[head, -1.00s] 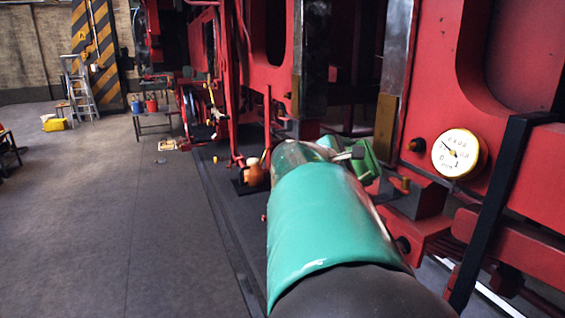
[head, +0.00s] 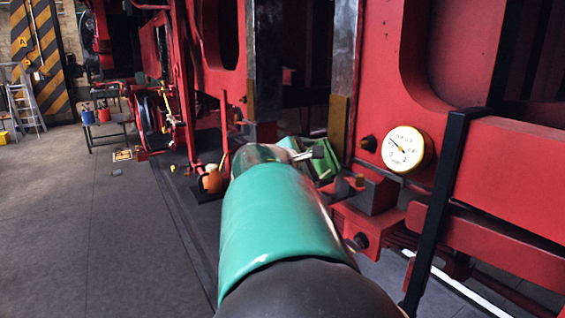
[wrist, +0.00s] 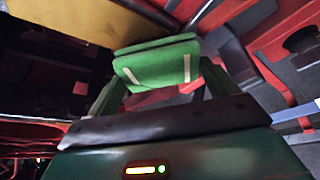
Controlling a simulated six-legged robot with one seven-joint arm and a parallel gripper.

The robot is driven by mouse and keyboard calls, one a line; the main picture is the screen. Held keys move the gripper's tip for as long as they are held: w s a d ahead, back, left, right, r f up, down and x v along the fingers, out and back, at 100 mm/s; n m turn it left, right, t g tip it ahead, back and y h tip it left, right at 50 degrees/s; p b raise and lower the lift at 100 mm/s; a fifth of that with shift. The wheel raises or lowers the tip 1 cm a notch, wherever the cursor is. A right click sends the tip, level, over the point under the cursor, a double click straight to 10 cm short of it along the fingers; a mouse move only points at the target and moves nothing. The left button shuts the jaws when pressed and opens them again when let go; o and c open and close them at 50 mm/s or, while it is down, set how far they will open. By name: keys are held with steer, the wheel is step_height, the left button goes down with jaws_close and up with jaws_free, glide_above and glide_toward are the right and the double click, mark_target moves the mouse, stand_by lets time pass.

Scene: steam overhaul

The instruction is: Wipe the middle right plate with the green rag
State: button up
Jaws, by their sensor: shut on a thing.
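The green rag (wrist: 157,62) is a folded pad with two pale stripes in the wrist view. My gripper (wrist: 160,76) is shut on it, with a green finger on each side. In the head view the rag (head: 322,160) shows partly beyond the end of my teal-sleeved arm, low beside the red locomotive frame. A yellow-brown plate (head: 338,124) stands upright on the frame just behind the rag. A yellow surface (wrist: 62,25) also lies close beyond the rag in the wrist view; contact cannot be told. I cannot tell which plate is the middle right one.
A round white gauge (head: 405,149) is on the red frame to the right. A black upright bar (head: 440,205) stands nearer on that side. An orange-brown round object (head: 213,180) sits by the frame's foot. The grey floor (head: 85,220) on the left is mostly clear.

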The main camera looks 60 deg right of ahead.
steer(key=shift+s+d, duration=0.35)
steer(key=shift+d, duration=0.35)
step_height(320, 180, up, 4)
stand_by(0.8)
steer(key=shift+f, duration=0.15)
steer(key=shift+s+d+f, duration=0.1)
steer(key=shift+s+f, duration=0.05)
steer(key=shift+f, duration=0.85)
steer(key=shift+s+d+f, duration=0.1)
steer(key=shift+f, duration=0.85)
steer(key=w+a, duration=0.3)
steer(key=a, duration=0.2)
steer(key=shift+a, duration=0.2)
steer(key=shift+a+r, duration=0.1)
